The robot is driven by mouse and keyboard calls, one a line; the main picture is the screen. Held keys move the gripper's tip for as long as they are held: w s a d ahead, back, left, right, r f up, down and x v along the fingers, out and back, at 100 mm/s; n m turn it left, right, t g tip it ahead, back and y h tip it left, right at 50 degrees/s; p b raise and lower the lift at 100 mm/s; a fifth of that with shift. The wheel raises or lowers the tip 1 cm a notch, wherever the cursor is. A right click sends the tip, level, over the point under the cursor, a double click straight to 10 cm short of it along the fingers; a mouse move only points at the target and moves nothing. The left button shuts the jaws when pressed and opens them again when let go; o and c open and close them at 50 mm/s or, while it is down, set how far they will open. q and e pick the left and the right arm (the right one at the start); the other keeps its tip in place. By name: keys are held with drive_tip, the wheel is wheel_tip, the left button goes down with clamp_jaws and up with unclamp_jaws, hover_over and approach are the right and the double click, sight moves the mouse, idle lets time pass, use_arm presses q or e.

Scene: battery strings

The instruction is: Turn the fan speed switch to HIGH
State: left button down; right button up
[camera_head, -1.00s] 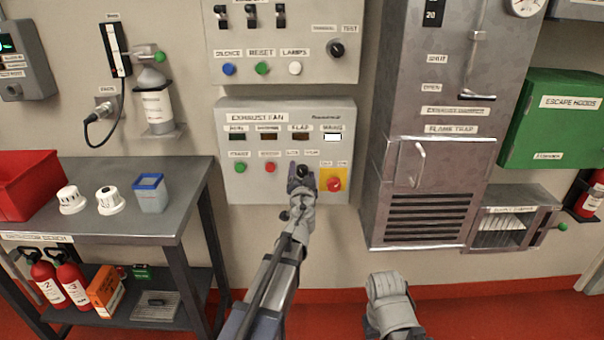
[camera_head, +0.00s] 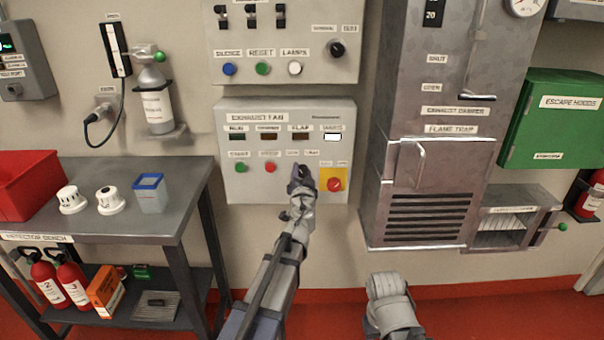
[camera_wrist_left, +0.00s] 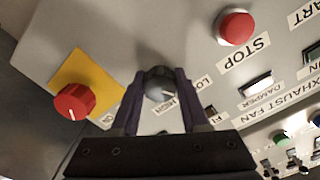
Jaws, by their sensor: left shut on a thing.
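The exhaust fan panel (camera_head: 236,193) is a grey box on the wall. The fan speed switch is a small dark round knob, which shows in the left wrist view (camera_wrist_left: 158,88). My left gripper (camera_head: 301,177) covers it in the head view. The left gripper (camera_wrist_left: 157,98) has its two fingers on either side of the knob and is shut on it. A pale mark shows on the knob's face. Labels by it are partly hidden by a finger; one seems to read LOW, the other HIGH. My right gripper's fingers do not show.
A red knob on a yellow plate (camera_head: 333,179) is close to the right of my left gripper. A red STOP button (camera_wrist_left: 236,26) and a green button (camera_head: 241,168) are on the same panel. A metal bench (camera_head: 140,222) stands at left, a flame trap cabinet (camera_head: 425,180) at right.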

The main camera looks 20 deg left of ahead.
use_arm(q)
drive_tip(key=m, duration=1.1)
drive_tip(key=shift+r+m, duration=0.1)
drive_tip(key=shift+m, duration=0.5)
idle(0.4)
drive_tip(key=shift+c, duration=2.1)
unclamp_jaws()
drive_tip(key=v, duration=0.7)
drive_tip(key=shift+s, duration=0.4)
